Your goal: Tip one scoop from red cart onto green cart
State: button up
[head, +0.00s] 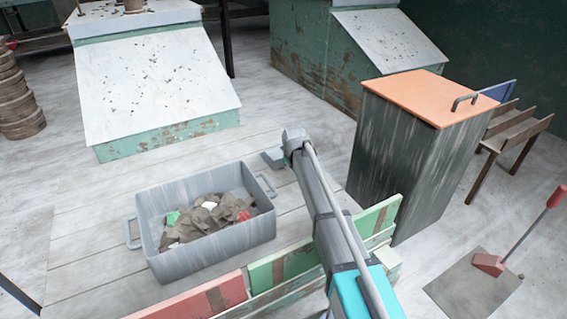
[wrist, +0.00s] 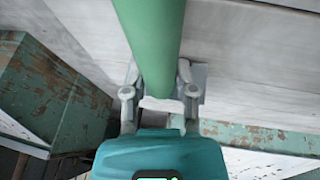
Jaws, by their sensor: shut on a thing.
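My gripper (wrist: 160,82) is shut on a smooth green handle (wrist: 155,35) in the wrist view. The handle runs up out of the picture, so its far end is hidden. In the head view my arm reaches up the middle, and its end is hard to make out. A grey bin (head: 215,241) left of my arm holds brown clay trimmings (head: 208,216) with white, red and green bits. A red panel (head: 190,299) and a green panel (head: 285,264) stand at the lower edge. I cannot tell whether they belong to the carts.
A dark cabinet with an orange top (head: 425,93) stands right of my arm. Speckled sloped boards (head: 155,80) stand behind. A red long-handled tool (head: 490,263) rests on a dark mat (head: 470,292) at right. Pale floor lies open at left.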

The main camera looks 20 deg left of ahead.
grip_shut()
jog(key=shift+r, duration=0.15)
notch_tip(320, 180, up, 10)
jog(key=p, duration=1)
jog(key=shift+f, duration=0.2)
dwell(0.6)
jog(key=shift+r, duration=0.1)
notch_tip(320, 180, up, 61)
jog(key=p, duration=6.1)
jog(key=shift+s, duration=0.1)
